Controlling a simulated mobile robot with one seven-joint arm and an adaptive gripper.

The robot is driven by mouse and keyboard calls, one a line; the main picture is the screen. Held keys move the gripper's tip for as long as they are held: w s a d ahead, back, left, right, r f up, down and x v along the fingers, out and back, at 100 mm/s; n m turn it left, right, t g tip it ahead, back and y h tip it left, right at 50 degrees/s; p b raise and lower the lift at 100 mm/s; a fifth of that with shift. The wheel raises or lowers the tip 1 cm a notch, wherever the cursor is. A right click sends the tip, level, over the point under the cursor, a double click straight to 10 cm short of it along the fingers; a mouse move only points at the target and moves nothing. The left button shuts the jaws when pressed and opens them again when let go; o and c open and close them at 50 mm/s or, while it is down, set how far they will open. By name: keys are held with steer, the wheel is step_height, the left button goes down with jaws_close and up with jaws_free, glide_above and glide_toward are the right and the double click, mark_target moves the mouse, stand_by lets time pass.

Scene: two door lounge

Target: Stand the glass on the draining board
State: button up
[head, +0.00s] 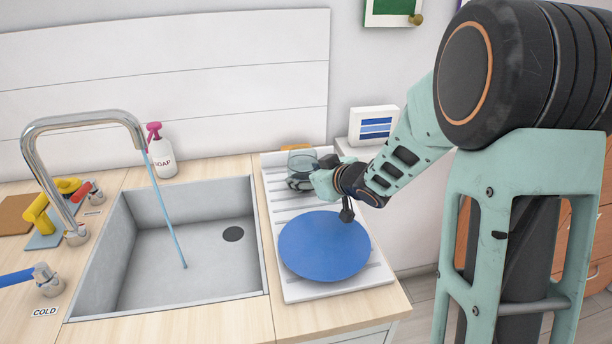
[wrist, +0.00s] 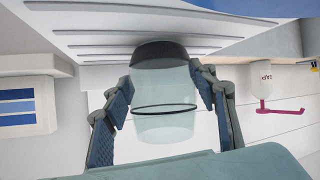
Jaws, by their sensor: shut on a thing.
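The clear glass (head: 301,160) is at the far end of the white draining board (head: 281,202), right of the sink. My gripper (head: 299,184) is shut on it. In the wrist view, which is upside down, the glass (wrist: 164,119) sits between the two fingers (wrist: 165,95). It has a dark base and a thin dark ring around its wall. The glass looks upright, its base towards the ribbed board (wrist: 85,40). I cannot tell whether the base touches the board or hangs just above it.
A blue round plate (head: 324,247) lies on the near part of the board. The sink (head: 180,262) is left, under a tap (head: 84,122) with running water. A soap bottle (head: 161,158) stands behind the sink. A white box with blue stripes (head: 373,125) is right of the board.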

steer(key=o, duration=1.3)
steer(key=shift+r, duration=0.3)
steer(key=shift+p+v, duration=1.6)
steer(key=shift+v, duration=4.35)
steer(key=shift+f, duration=0.1)
